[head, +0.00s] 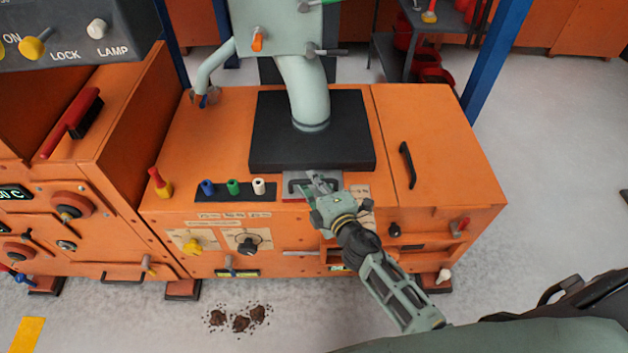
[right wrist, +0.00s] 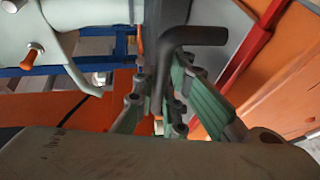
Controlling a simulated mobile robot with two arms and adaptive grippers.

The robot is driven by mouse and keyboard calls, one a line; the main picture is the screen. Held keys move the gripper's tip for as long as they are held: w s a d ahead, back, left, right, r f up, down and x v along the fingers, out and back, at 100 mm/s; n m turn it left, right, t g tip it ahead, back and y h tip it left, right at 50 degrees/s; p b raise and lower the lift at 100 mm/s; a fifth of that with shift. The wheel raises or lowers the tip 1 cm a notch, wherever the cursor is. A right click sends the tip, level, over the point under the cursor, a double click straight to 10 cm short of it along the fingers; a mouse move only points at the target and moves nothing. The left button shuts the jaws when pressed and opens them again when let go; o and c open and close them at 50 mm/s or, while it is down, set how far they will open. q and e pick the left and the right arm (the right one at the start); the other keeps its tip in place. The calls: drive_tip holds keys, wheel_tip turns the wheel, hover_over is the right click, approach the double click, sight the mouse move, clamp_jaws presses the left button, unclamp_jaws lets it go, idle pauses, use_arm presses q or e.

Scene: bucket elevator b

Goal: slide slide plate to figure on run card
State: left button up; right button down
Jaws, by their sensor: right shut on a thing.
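The slide plate (head: 288,194) is a small grey plate at the front foot of the black block under the pale pipe, on top of the orange machine. It carries a dark bar handle (head: 296,184). My right gripper (head: 318,181) reaches in from the lower right and is shut on this handle. In the right wrist view the dark bent handle (right wrist: 190,36) runs between the green fingers of my gripper (right wrist: 165,95). A pale card (head: 362,194) with small marks lies just right of the gripper; its figure is too small to read. My left gripper is not in view.
The black block (head: 270,135) stands behind the plate. Blue, green and white pegs (head: 233,187) sit in a strip to its left, with a red-and-yellow handle (head: 159,183) beyond. A black handle (head: 407,165) is on the right lid. Brown clumps (head: 240,321) lie on the floor.

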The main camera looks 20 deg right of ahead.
drive_tip(key=shift+s+a, duration=0.2)
drive_tip(key=shift+s, duration=0.4)
drive_tip(key=shift+s+a, duration=0.15)
drive_tip(key=shift+s, duration=0.45)
drive_tip(key=c, duration=1.8)
unclamp_jaws()
drive_tip(key=v, duration=1.2)
